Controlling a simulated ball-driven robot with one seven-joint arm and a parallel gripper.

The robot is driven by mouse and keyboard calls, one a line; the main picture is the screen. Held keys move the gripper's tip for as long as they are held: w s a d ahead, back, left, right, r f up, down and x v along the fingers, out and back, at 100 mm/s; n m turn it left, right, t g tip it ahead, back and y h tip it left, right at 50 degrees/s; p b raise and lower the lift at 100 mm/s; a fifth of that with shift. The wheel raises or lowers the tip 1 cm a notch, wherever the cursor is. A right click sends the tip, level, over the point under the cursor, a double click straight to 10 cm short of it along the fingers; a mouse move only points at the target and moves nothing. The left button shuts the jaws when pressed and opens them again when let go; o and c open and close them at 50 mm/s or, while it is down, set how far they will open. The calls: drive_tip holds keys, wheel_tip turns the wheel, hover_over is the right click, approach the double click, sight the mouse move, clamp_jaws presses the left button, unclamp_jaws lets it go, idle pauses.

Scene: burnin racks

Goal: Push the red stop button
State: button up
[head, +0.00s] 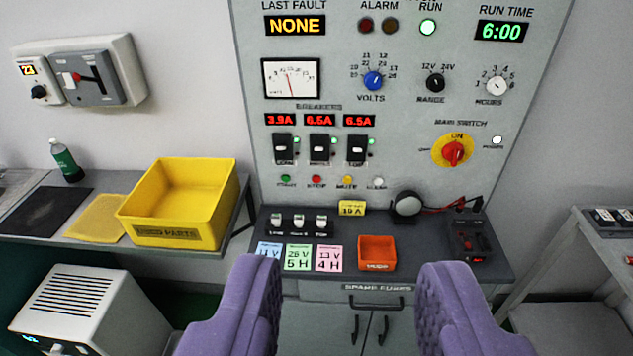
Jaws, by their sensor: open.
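The red stop button (316,180) is a small round button on the grey upright panel (400,150). It sits in a row below the breakers, between a green button (285,180) on its left and a yellow one (347,180) on its right. A white button (378,181) ends the row. My gripper (349,275) shows at the bottom with two purple padded fingers wide apart and nothing between them. The fingers are apart from the panel and appear lower in the picture than the button. Nothing covers the button.
A yellow bin (190,190) stands on the left bench. The panel front before the button looks clear.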

clamp_jaws()
idle(1.5)
